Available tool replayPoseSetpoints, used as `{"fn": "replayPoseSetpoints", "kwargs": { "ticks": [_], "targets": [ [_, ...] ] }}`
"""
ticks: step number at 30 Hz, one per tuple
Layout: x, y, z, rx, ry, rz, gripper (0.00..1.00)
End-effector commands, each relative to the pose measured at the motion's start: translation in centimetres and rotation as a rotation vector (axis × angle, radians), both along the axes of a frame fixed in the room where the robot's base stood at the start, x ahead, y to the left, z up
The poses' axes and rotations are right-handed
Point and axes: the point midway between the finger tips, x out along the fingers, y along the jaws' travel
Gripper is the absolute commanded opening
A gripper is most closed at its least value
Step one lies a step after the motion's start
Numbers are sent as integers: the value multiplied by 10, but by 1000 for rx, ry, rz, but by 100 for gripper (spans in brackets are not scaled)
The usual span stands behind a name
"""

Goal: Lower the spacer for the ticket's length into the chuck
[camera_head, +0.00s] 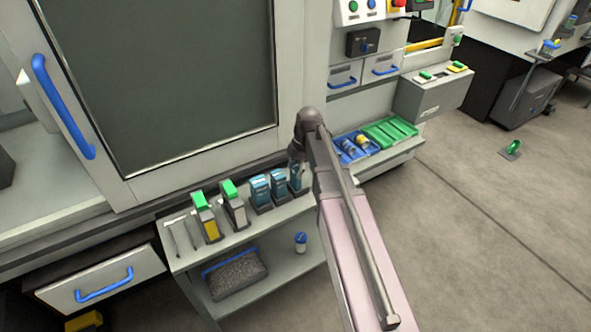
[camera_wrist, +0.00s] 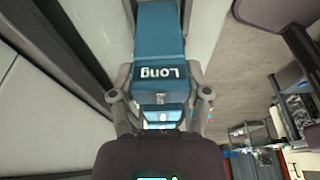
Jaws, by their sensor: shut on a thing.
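My gripper (camera_head: 297,150) is low over the right end of the grey stand and is shut on a teal spacer (camera_head: 295,178). In the wrist view a teal block marked "Long" (camera_wrist: 160,45) lies between the fingers of my gripper (camera_wrist: 161,92). Two more teal spacers, one on the left (camera_head: 260,193) and one in the middle (camera_head: 279,186), stand upright beside it on the stand. Their labels are too small to read in the head view. I cannot make out the chuck or a readable ticket.
Two green-topped pieces (camera_head: 206,217) (camera_head: 234,204) and thin metal tools (camera_head: 182,233) stand left on the stand (camera_head: 245,238). The cabinet door (camera_head: 170,80) with a blue handle (camera_head: 62,108) is close behind. Blue (camera_head: 354,147) and green (camera_head: 391,131) trays are at right. Right floor is mostly clear.

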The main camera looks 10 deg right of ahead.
Motion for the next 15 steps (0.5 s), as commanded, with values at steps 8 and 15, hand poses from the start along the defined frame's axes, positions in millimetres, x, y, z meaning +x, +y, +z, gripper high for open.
{"fn": "replayPoseSetpoints", "kwargs": {
  "ticks": [8, 15],
  "targets": [
    [0, 0, 5, 0, 0, 0, 15],
    [0, 0, 14, 0, 0, 0, 15]
  ]
}}
